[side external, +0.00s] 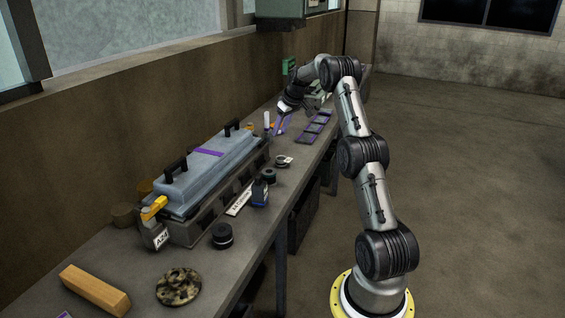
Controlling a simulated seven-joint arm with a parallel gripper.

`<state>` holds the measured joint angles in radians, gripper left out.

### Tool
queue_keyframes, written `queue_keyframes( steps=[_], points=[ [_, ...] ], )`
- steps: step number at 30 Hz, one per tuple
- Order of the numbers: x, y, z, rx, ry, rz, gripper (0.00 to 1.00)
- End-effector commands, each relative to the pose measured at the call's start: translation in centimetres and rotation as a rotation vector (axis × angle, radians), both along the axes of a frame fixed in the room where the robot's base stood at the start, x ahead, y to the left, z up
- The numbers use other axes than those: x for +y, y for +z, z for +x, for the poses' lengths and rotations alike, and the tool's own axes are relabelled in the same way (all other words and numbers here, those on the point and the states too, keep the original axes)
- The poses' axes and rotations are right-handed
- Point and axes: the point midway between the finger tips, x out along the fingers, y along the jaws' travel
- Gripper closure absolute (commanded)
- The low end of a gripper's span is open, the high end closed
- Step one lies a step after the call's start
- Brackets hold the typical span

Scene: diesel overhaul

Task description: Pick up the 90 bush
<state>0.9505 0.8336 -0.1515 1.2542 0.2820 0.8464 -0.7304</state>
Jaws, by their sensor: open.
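No marking "90" can be read in the side external view, so I cannot tell which part is the 90 bush. A black, short round part (222,236) stands near the bench's front edge. A smaller dark ring-like part (269,176) sits farther back, and a light ring-like part (283,161) lies beyond it. My gripper (286,107) is open above the far part of the bench, well beyond these parts. It is small in the picture, and I see nothing held in it.
A long grey-blue cover with black handles (208,165) fills the bench's middle. A dark blue bottle-like item (260,192), a white labelled strip (239,201), and an "A24" tag (160,239) are nearby. A purple frame tray (316,122), wooden block (95,289) and mottled disc (179,287) also lie there.

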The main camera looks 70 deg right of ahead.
Motion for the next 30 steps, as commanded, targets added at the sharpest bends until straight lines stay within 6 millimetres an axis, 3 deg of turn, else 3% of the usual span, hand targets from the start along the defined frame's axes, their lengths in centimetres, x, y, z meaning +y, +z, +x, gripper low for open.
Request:
queue_keyframes(
  steps=[1,6,18,26,30],
  points=[
    [-0.9,-1.7,-1.3,0.014,-0.026,0.022,0.57],
    [-2.2,-3.3,-2.9,0.025,-0.06,0.038,0.57],
    [-3.1,-9.5,-0.5,0.026,-0.059,0.04,0.57],
    [-3.4,-11.1,0.3,0.024,-0.058,0.038,0.57],
    [-3.4,-12.8,1.1,0.027,-0.057,0.041,0.57]
  ],
)
